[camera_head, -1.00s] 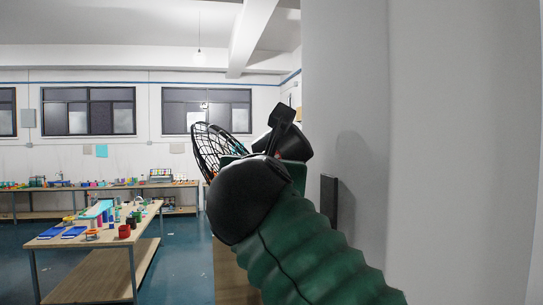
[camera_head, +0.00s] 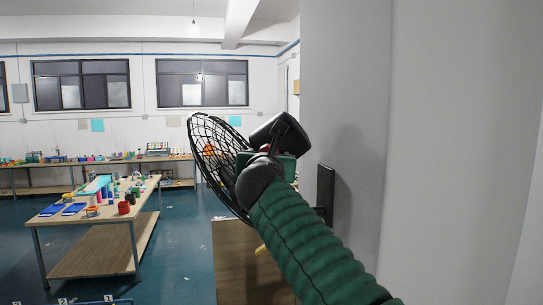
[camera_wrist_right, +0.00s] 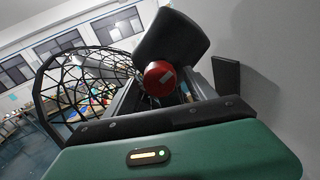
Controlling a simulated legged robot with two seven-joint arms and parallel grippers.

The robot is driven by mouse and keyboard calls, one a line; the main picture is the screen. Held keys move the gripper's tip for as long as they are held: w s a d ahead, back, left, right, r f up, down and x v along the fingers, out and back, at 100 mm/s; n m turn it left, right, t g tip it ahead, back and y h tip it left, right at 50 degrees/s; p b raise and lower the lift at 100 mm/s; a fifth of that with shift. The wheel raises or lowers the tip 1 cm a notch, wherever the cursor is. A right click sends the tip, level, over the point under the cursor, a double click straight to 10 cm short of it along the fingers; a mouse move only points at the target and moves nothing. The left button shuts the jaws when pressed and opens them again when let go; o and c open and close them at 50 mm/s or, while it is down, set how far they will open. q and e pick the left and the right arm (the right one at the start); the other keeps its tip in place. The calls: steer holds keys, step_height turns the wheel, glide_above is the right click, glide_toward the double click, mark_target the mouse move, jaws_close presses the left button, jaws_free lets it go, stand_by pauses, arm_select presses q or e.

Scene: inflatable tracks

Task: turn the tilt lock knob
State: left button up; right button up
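A fan with a black wire cage (camera_head: 215,150) and a dark motor housing (camera_head: 278,130) stands ahead of my right arm. Its round red knob (camera_wrist_right: 160,78) with a white mark faces the right wrist camera, below the dark housing (camera_wrist_right: 172,45). Only a sliver of red shows in the head view. My right gripper (camera_wrist_right: 163,88) is at the knob, with one finger on each side of it. The fingers look apart, with the knob between them; contact is not clear. In the head view my green forearm hides most of this gripper. My left gripper is not in view.
A pale wall (camera_head: 345,120) stands close on the right, with a dark flat panel (camera_head: 325,190) by it. A wooden box or stand (camera_head: 240,262) is below the fan. A workbench (camera_head: 100,215) with several small items is at the left. Open floor lies between.

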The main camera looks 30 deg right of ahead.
steer(key=shift+a, duration=0.1)
steer(key=c, duration=0.4)
steer(key=shift+s+d, duration=0.1)
steer(key=shift+d, duration=0.1)
steer(key=c, duration=0.8)
steer(key=shift+c, duration=0.2)
steer(key=shift+m, duration=0.4)
steer(key=shift+m+h+b, duration=0.4)
steer(key=shift+m+b, duration=1)
steer(key=shift+m, duration=3.15)
steer(key=shift+m+h+b, duration=0.4)
steer(key=shift+m+b, duration=0.95)
steer(key=shift+m, duration=3.2)
steer(key=shift+s+r, duration=0.1)
